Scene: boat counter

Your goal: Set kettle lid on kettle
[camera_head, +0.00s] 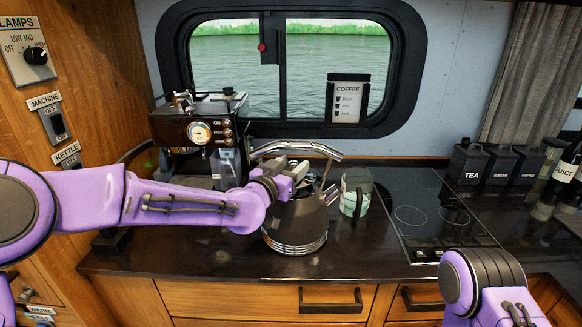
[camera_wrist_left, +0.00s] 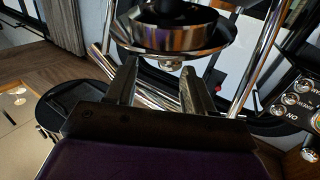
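The dark kettle (camera_head: 296,224) with a chrome base band stands on the counter. Its chrome handle (camera_head: 318,149) arches over the top. My left gripper (camera_head: 300,171) reaches in from the left, under the handle and just above the kettle. In the left wrist view, a dark disc with a chrome rim (camera_wrist_left: 170,47) and a small knob, apparently the lid, is just beyond the fingertips. My left fingers (camera_wrist_left: 158,72) stand apart there, with the knob between or just past them. In the head view the arm and handle largely hide the lid, and its seating cannot be judged.
A glass jug (camera_head: 356,192) stands close to the kettle's right. A coffee machine (camera_head: 200,122) is behind left. The flat hob (camera_head: 425,215) and black canisters (camera_head: 497,164) are to the right. The front counter strip is clear. My right arm shows at lower right.

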